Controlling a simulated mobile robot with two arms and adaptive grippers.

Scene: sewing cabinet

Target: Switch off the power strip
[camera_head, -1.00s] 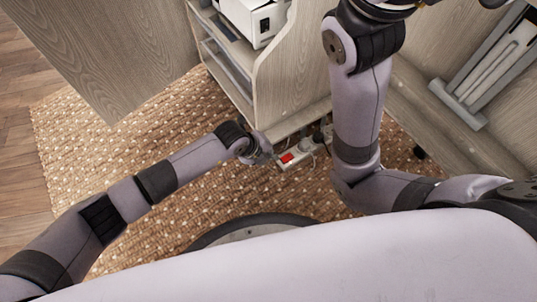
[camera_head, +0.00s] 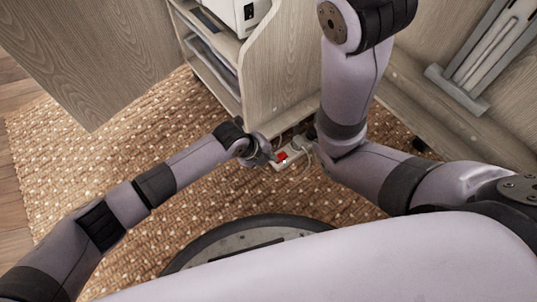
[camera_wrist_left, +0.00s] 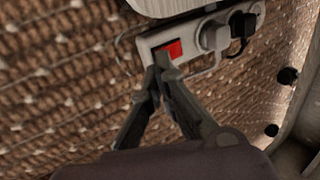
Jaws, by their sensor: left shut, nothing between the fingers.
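The power strip (camera_head: 292,155) is a white bar with a red rocker switch (camera_head: 282,156) at its left end. It lies on the woven rug at the foot of the cabinet. In the left wrist view the strip (camera_wrist_left: 190,63) holds a grey plug (camera_wrist_left: 214,36) and a black plug (camera_wrist_left: 242,24). My left gripper (camera_head: 270,158) is shut and empty, close to the switch end. In the left wrist view its fingertips (camera_wrist_left: 158,70) are at the lower edge of the red switch (camera_wrist_left: 168,50); I cannot tell whether they touch.
The wooden cabinet (camera_head: 284,75) stands just behind the strip, with a white machine (camera_head: 238,12) on its shelf. My right arm crosses the view right of the strip. The woven rug (camera_head: 150,130) is clear to the left.

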